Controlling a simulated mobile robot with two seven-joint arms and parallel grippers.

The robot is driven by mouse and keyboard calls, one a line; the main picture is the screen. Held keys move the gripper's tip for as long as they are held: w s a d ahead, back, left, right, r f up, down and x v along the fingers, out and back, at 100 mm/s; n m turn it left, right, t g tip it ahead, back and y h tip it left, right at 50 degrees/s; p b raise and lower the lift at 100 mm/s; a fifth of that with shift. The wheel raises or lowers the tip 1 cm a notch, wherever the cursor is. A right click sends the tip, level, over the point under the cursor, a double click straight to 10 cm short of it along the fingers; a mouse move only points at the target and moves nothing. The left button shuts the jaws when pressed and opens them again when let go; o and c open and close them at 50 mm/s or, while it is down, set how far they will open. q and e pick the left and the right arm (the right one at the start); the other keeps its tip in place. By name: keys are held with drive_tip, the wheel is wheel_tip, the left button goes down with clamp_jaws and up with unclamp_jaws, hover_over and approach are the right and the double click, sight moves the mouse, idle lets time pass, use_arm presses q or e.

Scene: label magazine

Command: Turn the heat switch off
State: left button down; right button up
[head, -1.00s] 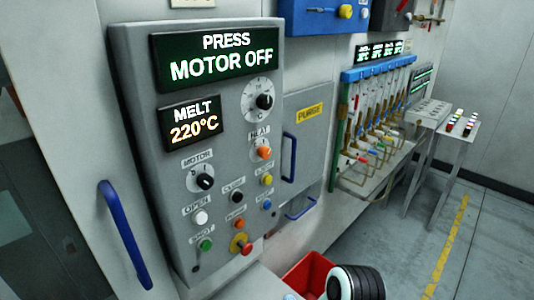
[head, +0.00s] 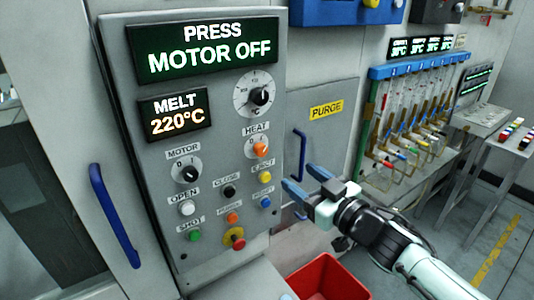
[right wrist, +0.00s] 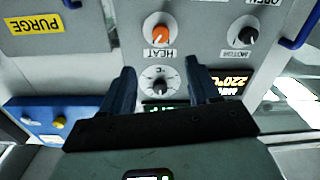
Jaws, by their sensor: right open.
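The heat switch is an orange knob (head: 261,150) on a white dial under the HEAT label, at the right side of the grey control panel (head: 150,235). In the right wrist view the heat knob (right wrist: 160,35) shows upside down, ahead of the fingers and apart from them. My right gripper (head: 303,188) is open and empty, below and to the right of the heat knob in the head view. Its two blue fingers also show in the right wrist view (right wrist: 162,90), spread apart. My left gripper is not in view.
The display (head: 205,48) reads PRESS MOTOR OFF; another (head: 174,115) reads MELT 220°C. The motor knob (head: 190,173) and several push buttons surround the heat knob. A blue door handle (head: 299,155) stands close to my right gripper. A red bin (head: 327,275) is below.

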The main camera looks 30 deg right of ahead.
sight(263, 152)
drive_tip(key=w, duration=0.4)
drive_tip(key=w+a, duration=0.1)
drive_tip(key=w, duration=0.3)
drive_tip(key=w+b, duration=0.1)
drive_tip(key=w, duration=0.4)
drive_tip(key=shift+w+a+f, duration=0.1)
drive_tip(key=shift+a, duration=0.2)
drive_tip(key=c, duration=1)
